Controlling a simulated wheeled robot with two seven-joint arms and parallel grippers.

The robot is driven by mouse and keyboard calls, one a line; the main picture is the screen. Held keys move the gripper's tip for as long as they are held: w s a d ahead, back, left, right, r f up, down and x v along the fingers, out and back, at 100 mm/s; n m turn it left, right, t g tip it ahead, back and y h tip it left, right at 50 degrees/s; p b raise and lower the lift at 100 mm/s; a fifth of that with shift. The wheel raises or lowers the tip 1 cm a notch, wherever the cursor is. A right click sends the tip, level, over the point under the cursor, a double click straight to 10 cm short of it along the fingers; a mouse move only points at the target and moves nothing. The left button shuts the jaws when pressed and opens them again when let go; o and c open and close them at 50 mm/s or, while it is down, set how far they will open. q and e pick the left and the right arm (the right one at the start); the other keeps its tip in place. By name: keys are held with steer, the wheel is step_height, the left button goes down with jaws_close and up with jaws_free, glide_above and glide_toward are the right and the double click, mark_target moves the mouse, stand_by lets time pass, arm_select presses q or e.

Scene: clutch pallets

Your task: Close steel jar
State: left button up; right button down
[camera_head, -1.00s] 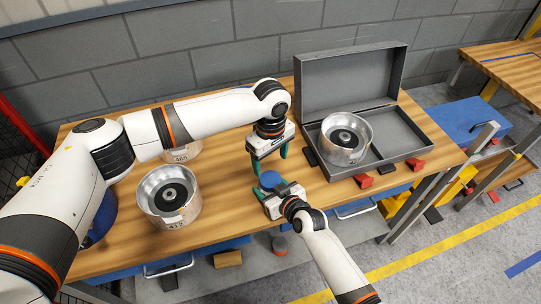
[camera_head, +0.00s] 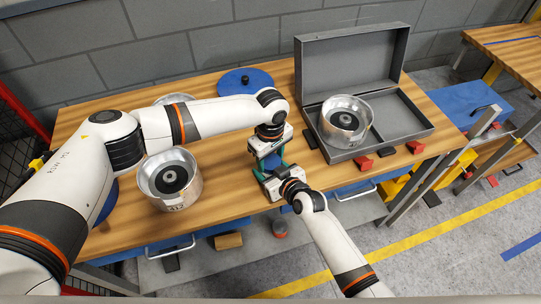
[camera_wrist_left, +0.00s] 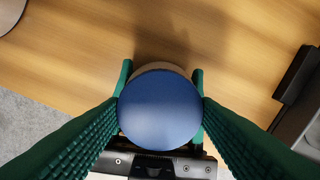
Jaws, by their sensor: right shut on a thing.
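A small jar with a round blue lid (camera_wrist_left: 160,110) is in my right gripper (camera_head: 270,172). It shows from above in the left wrist view, and its body below the lid is mostly hidden. The right gripper's green fingers stand on either side of it, shut on it. My left gripper (camera_wrist_left: 161,104) points down from above. Its green fingers are spread, one on each side of the lid, with the tips close to its rim. I cannot tell whether they touch it. In the head view the two grippers nearly meet and hide most of the jar.
A steel bowl-like housing (camera_head: 170,180) stands on the wooden table (camera_head: 222,190) at left. Another (camera_head: 345,118) sits in the open grey case (camera_head: 385,145). A large blue disc with a black knob (camera_head: 245,82) lies at the back, beside my left arm.

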arm_select(q)
steer(key=c, duration=0.5)
steer(key=m, duration=0.9)
steer(key=shift+m, duration=0.3)
steer(key=shift+a, duration=0.1)
steer(key=o, duration=1.1)
steer(key=shift+c, duration=0.2)
steer(key=shift+r, duration=2.25)
steer(key=shift+c, duration=0.3)
